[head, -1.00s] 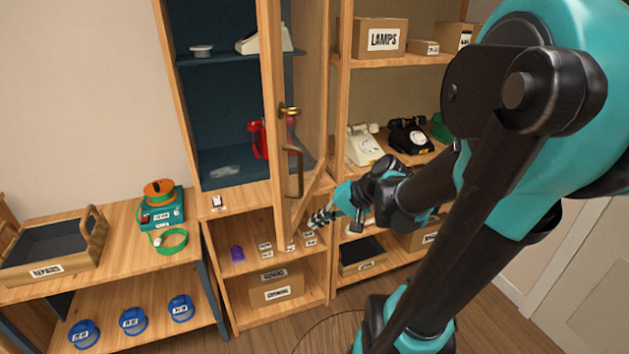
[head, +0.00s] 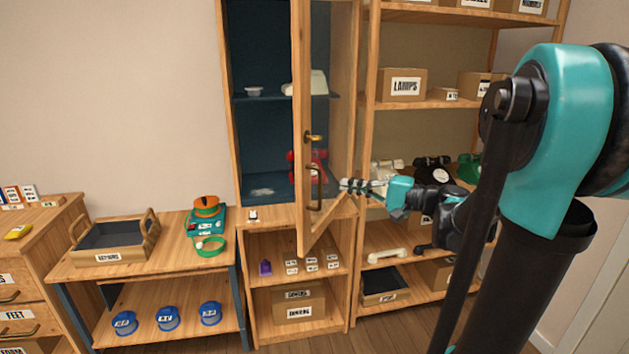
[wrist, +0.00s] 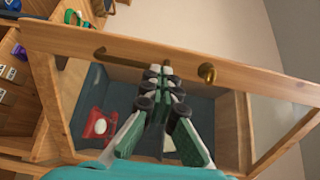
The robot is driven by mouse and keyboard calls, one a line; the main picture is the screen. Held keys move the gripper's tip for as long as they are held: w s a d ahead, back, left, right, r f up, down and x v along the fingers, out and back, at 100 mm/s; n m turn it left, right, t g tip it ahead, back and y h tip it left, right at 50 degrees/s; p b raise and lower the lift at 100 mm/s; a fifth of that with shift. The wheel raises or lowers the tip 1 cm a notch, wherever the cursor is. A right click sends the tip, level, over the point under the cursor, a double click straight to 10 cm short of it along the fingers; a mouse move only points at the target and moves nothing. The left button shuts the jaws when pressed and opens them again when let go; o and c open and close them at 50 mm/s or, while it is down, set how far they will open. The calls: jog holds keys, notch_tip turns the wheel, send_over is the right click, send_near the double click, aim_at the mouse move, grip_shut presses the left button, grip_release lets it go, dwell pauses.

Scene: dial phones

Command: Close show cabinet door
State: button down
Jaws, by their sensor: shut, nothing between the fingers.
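The show cabinet (head: 226,110) is a tall wooden case with a dark blue inside. Its glass-paned door (head: 302,110) stands open, swung out towards me, with a brass knob (head: 313,137) and a bar handle (head: 314,188). My gripper (head: 345,186) is shut and empty, to the right of the door near handle height. In the wrist view my gripper (wrist: 165,72) points at the door frame (wrist: 130,50), close to the handle (wrist: 110,55); I cannot tell whether it touches. A red phone (head: 305,165) and a pale phone (head: 303,84) stand inside.
Open shelves (head: 440,105) with boxes and phones stand right of the cabinet, behind my arm. A workbench (head: 160,270) with a tray (head: 115,240) and an orange-green device (head: 206,220) stands to the left. Small labelled items lie in the cabinet's lower part.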

aim_at(303, 176)
jog(key=x, duration=1)
jog(key=shift+w+a, duration=0.15)
jog(key=shift+a, duration=0.2)
